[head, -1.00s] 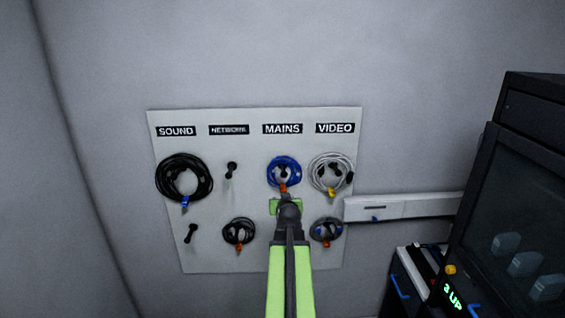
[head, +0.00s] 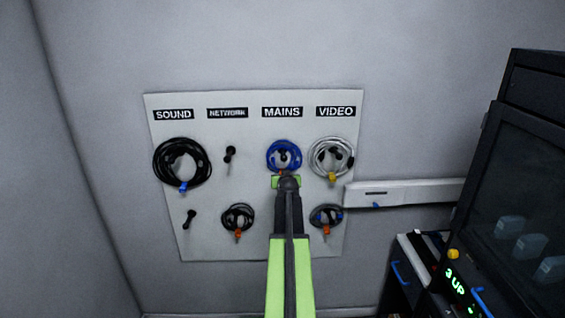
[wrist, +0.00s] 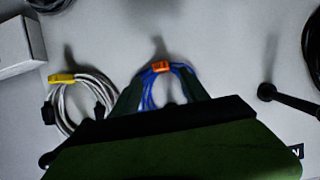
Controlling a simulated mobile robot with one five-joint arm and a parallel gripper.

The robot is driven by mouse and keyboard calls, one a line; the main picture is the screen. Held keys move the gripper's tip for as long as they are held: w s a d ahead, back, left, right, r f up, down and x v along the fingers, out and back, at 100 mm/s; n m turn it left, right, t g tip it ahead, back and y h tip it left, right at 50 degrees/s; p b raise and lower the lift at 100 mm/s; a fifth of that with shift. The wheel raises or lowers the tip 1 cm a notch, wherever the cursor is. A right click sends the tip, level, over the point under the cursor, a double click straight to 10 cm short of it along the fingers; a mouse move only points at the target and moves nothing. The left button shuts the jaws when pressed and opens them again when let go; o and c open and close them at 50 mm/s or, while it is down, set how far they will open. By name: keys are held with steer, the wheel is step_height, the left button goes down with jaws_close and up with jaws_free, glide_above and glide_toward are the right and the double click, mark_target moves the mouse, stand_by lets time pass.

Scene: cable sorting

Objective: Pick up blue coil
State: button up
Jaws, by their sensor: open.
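The blue coil (head: 270,155) hangs on the upper peg under the MAINS label on the wall board. Its orange tag is at its lower edge, partly hidden by my gripper in the head view. In the wrist view the blue coil (wrist: 148,94) shows with its orange tag (wrist: 161,67) between the fingers. My gripper (head: 286,181) is just below and in front of the coil. In the wrist view my gripper (wrist: 160,84) is open, one finger on each side of the coil. Whether it touches the coil, I cannot tell. The gripper body hides the rest of the coil there.
On the pale board (head: 205,240), a white coil (head: 318,153) hangs close right of the blue one, a black coil (head: 160,172) at far left. Smaller coils hang below. An empty peg (head: 230,154) is at left. A dark rack (head: 530,150) stands at right.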

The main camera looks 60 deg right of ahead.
steer(key=b+x, duration=0.1)
steer(key=x, duration=0.4)
steer(key=shift+w+a+b, duration=0.1)
steer(key=shift+w+b, duration=0.05)
steer(key=shift+b, duration=0.2)
steer(key=shift+c, duration=0.8)
jaws_close()
